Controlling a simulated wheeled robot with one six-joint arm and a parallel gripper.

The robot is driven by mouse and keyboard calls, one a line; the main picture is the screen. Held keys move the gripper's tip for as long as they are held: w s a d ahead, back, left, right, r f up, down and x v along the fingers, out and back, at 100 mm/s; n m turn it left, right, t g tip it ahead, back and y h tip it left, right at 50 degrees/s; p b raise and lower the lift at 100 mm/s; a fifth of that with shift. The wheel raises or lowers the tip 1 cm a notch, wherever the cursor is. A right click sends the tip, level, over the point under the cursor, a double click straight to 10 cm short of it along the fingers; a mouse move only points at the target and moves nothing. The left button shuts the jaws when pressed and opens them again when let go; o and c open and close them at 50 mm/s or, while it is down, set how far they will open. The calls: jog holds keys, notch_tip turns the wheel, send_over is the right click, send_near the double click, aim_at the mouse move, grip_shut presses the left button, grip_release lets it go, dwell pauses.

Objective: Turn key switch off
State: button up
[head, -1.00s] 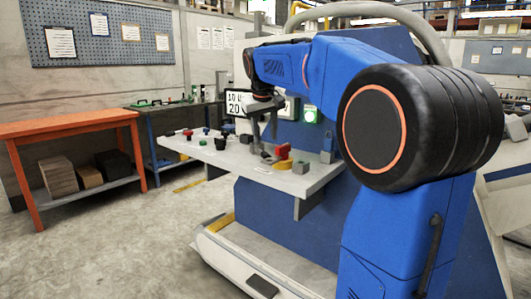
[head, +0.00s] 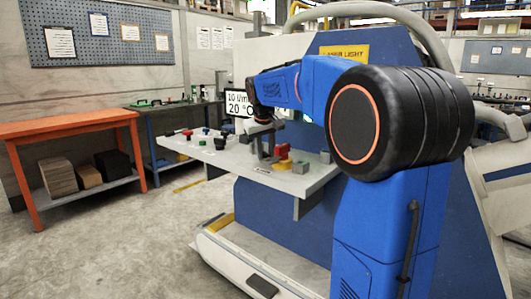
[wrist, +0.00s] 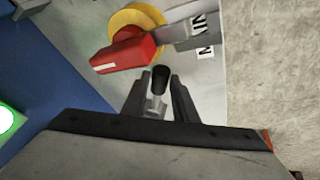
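In the wrist view a small black-topped knob on a silver stem (wrist: 160,80), which looks like the key switch, shows between the fingers of my gripper (wrist: 159,95). The two fingers stand apart on either side of it. I cannot tell whether they touch it or how far above the panel they are. In the head view my gripper (head: 265,147) points down low over the grey console shelf (head: 235,163). The key switch cannot be made out there behind the gripper.
A red rotary handle on a yellow base (wrist: 125,50) sits close beside the fingers; it also shows in the head view (head: 282,152). A grey block (head: 301,167) stands to its right. Several small knobs (head: 205,131) line the shelf's left part. A display (head: 238,103) stands behind.

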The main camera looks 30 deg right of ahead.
grip_shut()
jog(key=shift+a, duration=0.1)
jog(key=shift+w+a+m+g+h, duration=0.2)
jog(key=shift+w+a+m+h, duration=0.1)
jog(key=shift+a+m, duration=0.45)
jog(key=shift+w+a+m+g+h, duration=0.2)
jog(key=shift+w+a+m, duration=0.05)
jog(key=shift+a+m, duration=0.5)
jog(key=shift+w+a+m+g+h, duration=0.25)
jog(key=shift+w+a+m, duration=0.2)
jog(key=shift+a+m, duration=0.25)
jog(key=shift+w+a+m+g+h, duration=0.2)
jog(key=shift+w+a+m, duration=0.25)
jog(key=shift+m, duration=0.35)
jog(key=shift+w+a+m+g, duration=0.85)
jog(key=shift+w+a+m, duration=0.2)
jog(key=shift+w+m, duration=0.4)
jog(key=shift+w+a+m+g, duration=0.3)
jog(key=shift+w+m, duration=0.25)
jog(key=shift+m, duration=0.25)
jog(key=shift+w+a+m+g, duration=0.25)
jog(key=shift+w+m, duration=0.25)
jog(key=shift+m, duration=0.25)
jog(key=shift+r, duration=0.1)
